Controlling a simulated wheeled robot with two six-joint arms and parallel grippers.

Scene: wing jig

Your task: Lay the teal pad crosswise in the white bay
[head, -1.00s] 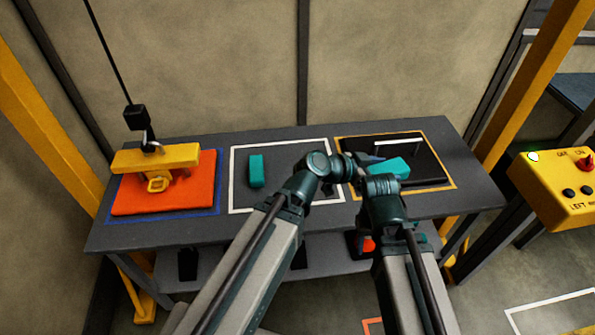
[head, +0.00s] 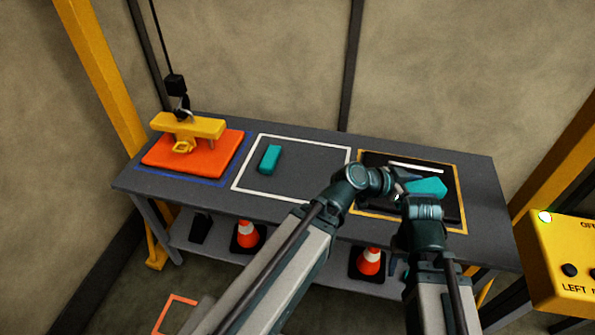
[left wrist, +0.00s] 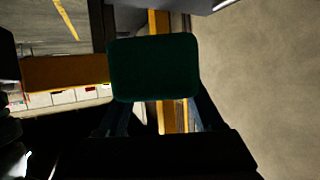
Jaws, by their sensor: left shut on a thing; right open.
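One teal pad (head: 270,159) lies lengthwise, front to back, in the left part of the white bay (head: 236,186), a white outline on the bench. My left gripper (head: 408,179) is shut on a second teal pad (head: 427,188), over the black panel in the yellow-outlined bay at right. This held pad fills the middle of the left wrist view (left wrist: 153,67), dark and between the fingers. My right gripper (head: 424,210) is close below the held pad in the head view. Its fingers are mostly hidden by its own wrist.
An orange slab (head: 190,155) with a yellow lifting fixture (head: 188,126) on a hoist hook sits in the blue bay at left. The white bay's middle and right are clear. Orange cones (head: 248,235) stand on the lower shelf. A yellow control box (head: 565,255) is at right.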

